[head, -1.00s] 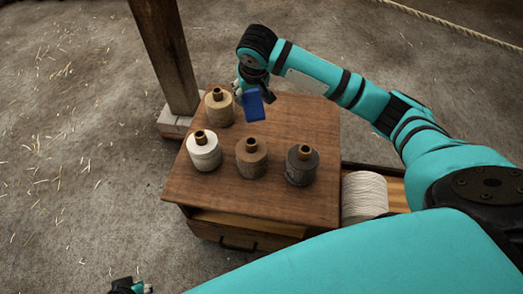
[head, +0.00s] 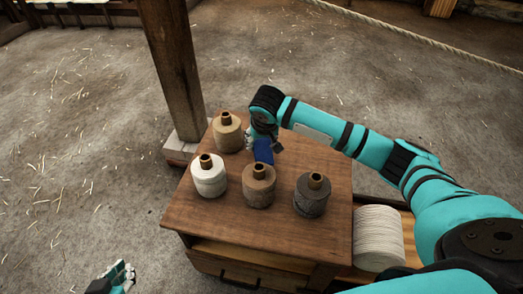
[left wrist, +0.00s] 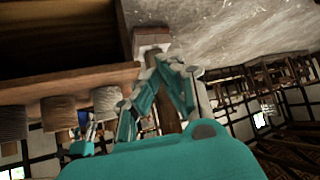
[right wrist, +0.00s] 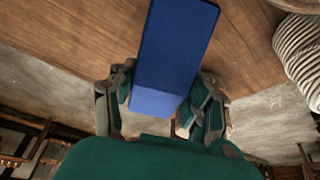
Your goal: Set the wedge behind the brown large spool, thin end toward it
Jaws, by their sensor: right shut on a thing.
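The brown large spool (head: 258,188) stands upright on the wooden table, in the front row between a white and a dark grey spool. My right gripper (head: 263,136) is shut on the blue wedge (head: 264,151), just behind the brown spool in the head view. The wedge (right wrist: 170,55) also shows between the fingers in the right wrist view. I cannot tell whether it touches the table or which end is thin. My left gripper (head: 122,277) is empty, low and left of the table; its fingers (left wrist: 165,78) look apart in the left wrist view.
The white spool (head: 209,178), dark grey spool (head: 311,197) and tan spool (head: 227,134) stand on the table (head: 225,226). A wooden post (head: 172,70) rises behind its left corner.

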